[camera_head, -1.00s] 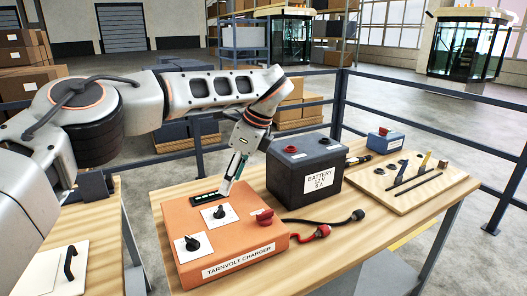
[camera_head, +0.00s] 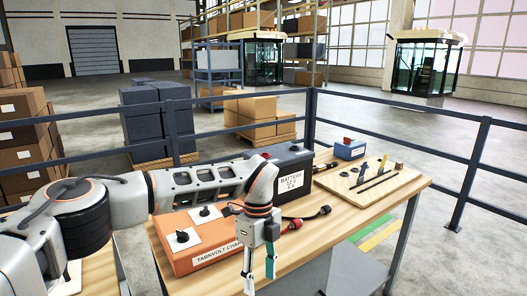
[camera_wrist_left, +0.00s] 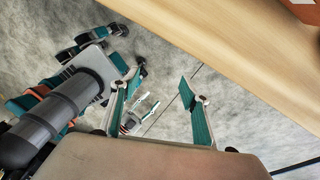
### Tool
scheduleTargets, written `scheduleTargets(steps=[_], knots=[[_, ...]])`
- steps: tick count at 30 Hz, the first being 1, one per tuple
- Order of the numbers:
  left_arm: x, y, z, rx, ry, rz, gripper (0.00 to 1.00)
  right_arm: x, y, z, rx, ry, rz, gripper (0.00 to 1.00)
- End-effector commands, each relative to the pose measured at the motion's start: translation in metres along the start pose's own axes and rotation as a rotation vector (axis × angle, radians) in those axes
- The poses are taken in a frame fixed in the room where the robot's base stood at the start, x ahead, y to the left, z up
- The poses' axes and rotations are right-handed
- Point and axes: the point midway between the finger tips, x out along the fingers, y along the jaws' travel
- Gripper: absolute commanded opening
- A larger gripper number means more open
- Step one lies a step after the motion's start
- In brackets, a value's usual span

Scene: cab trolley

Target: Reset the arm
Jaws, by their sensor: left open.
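My left arm reaches in from the left in the head view, crossing in front of the orange charger (camera_head: 180,262). Its left gripper (camera_head: 259,271) points down, open and empty, near the table's front edge. In the left wrist view the two teal-lined fingers (camera_wrist_left: 160,84) stand apart with nothing between them, over grey floor beside the wooden tabletop (camera_wrist_left: 225,35). Another small gripper with pale and teal fingers (camera_wrist_left: 143,114) shows farther off there, seemingly my right one; its opening is unclear. The arm hides part of the charger.
The dark battery (camera_head: 292,178) stands behind the gripper on the wooden table (camera_head: 325,228). Red and black cable ends (camera_head: 322,211) lie beside the charger. A tool board (camera_head: 345,183) and a blue box (camera_head: 349,150) are at right. A blue railing (camera_head: 400,147) runs behind.

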Motion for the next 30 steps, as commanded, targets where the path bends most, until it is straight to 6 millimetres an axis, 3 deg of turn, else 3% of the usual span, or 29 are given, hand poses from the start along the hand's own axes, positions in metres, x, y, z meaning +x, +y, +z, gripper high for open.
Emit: scheduleTargets(steps=[1, 3, 7, 12, 16, 19, 23, 26, 30], knots=[[0.024, 0.000, -0.030, 0.072, 0.093, -0.003, 0.46, -0.001, 0.000, -0.002, 0.000, 0.003, 0.000, 0.40], [0.049, -0.001, -0.072, 0.172, 0.227, -0.030, 0.46, -0.002, -0.001, 0.000, 0.002, -0.001, -0.001, 0.40], [0.077, 0.001, -0.157, 0.332, 0.504, -0.124, 0.46, -0.005, -0.004, 0.009, 0.003, -0.015, -0.005, 0.40], [0.073, 0.005, -0.254, 0.444, 0.870, -0.330, 0.46, -0.005, -0.005, 0.012, 0.003, -0.021, -0.007, 0.40], [0.047, 0.005, -0.299, 0.437, 1.115, -0.532, 0.46, -0.005, -0.005, 0.013, 0.003, -0.023, -0.007, 0.40], [0.022, 0.001, -0.314, 0.378, 1.270, -0.704, 0.46, -0.005, -0.005, 0.013, 0.003, -0.024, -0.008, 0.40], [-0.007, -0.009, -0.305, 0.231, 1.419, -0.935, 0.46, -0.005, -0.005, 0.013, 0.002, -0.023, -0.007, 0.40], [-0.021, -0.016, -0.279, 0.072, 1.484, -1.105, 0.46, -0.005, -0.005, 0.013, 0.002, -0.023, -0.007, 0.40], [-0.018, -0.022, -0.223, -0.206, 1.498, -1.310, 0.46, -0.004, -0.005, 0.012, 0.002, -0.021, -0.007, 0.40]])
